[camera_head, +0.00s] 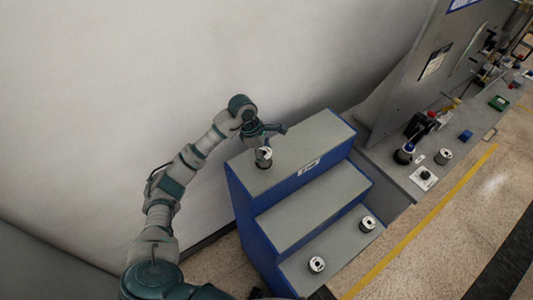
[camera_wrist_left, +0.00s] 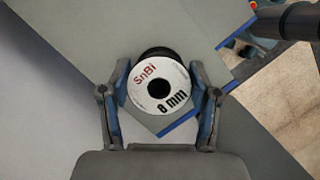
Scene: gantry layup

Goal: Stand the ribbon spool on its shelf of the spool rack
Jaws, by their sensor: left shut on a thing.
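The ribbon spool (camera_head: 263,157) is at the top shelf (camera_head: 313,130) of the spool rack (camera_head: 242,212), near its left end in the head view. My left gripper (camera_head: 263,139) is above it and shut on it. In the left wrist view the spool (camera_wrist_left: 158,88) shows a white round face reading "SnBi" and "8 mm", with a dark centre hole. The fingers of my left gripper (camera_wrist_left: 160,100) lie on either side of it. The spool's underside is hidden, so I cannot tell whether it touches the shelf.
The rack has blue sides and grey steps. Two other spools (camera_head: 316,265) (camera_head: 368,223) stand on the lowest step; the middle step (camera_head: 312,207) is bare. A workbench (camera_head: 415,180) with several parts stands at the right. A pale wall (camera_head: 120,90) is behind.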

